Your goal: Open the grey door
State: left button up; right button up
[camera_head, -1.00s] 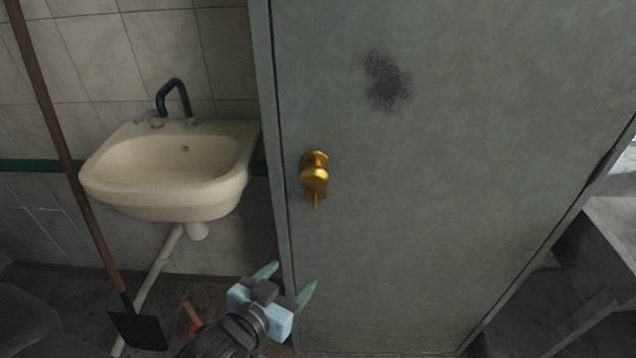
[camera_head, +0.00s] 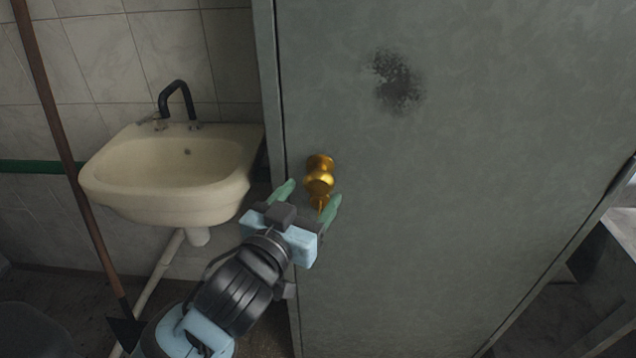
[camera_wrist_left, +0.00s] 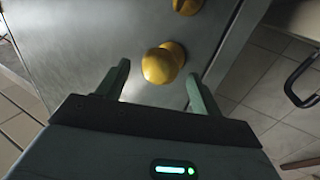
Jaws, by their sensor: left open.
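In the left wrist view the yellow knob (camera_wrist_left: 160,64) lies ahead of and between the open fingers (camera_wrist_left: 158,85), not gripped. I cannot tell whether a finger touches it. A second yellow piece (camera_wrist_left: 187,5) shows at the top edge. My right gripper is not in view.
A cream sink (camera_head: 170,175) with a black tap (camera_head: 175,98) is on the tiled wall left of the door. A long-handled shovel (camera_head: 70,160) leans at the far left. A grey structure (camera_head: 606,270) stands at the right edge.

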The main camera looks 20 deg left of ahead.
aim_at(316, 190)
pick_arm(q)
jog(key=shift+w+d, duration=0.15)
jog(key=shift+w, duration=0.9)
jog(key=shift+w+d, duration=0.1)
jog(key=shift+w, duration=0.9)
jog(key=c, duration=1.3)
jog(key=shift+c, duration=0.2)
jog(key=shift+s+f, duration=0.1)
jog(key=shift+s, duration=0.05)
